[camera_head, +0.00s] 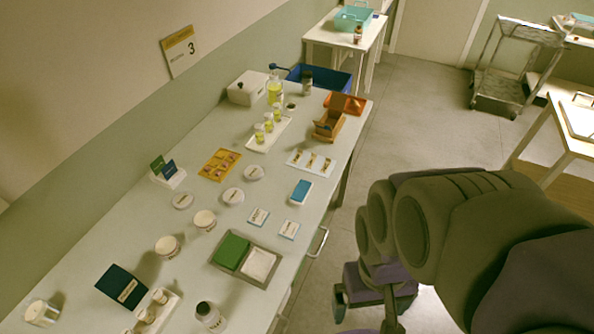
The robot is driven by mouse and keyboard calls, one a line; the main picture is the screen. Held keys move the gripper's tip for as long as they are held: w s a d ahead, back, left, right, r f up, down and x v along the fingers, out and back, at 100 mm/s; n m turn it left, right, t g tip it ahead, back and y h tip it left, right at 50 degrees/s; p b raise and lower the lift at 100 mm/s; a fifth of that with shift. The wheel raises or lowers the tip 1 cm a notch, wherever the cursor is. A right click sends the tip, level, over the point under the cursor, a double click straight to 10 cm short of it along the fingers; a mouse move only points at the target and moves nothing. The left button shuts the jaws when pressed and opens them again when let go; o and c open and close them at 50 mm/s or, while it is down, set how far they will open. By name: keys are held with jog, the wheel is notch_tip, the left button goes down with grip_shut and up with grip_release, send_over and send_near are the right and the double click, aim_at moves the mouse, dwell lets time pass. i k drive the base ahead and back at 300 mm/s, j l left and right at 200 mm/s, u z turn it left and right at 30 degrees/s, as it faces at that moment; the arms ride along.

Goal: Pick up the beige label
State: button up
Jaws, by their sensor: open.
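Two small pale cards lie flat on the long white table, one at the middle (258,217) and one just right of it (289,230). Both have dark print, and I cannot tell whether either is the beige label. My gripper (372,306) is at the lower right, beyond the table's right edge and over the floor. It points down, its jaws are apart, and I see nothing between them. It is well apart from both cards. My arm covers the right foreground.
A grey tray (271,281) with green and white pads lies nearby. Round white-lidded jars (167,246), a blue box (301,192), a white strip of small items (311,163) and a bottle (208,316) stand around.

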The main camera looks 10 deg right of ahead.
aim_at(297, 157)
jog(key=i+l+u, duration=0.15)
jog(key=i+l, duration=0.35)
jog(key=i+l+u, duration=0.1)
jog(key=i+l, duration=0.35)
jog(key=l, duration=0.25)
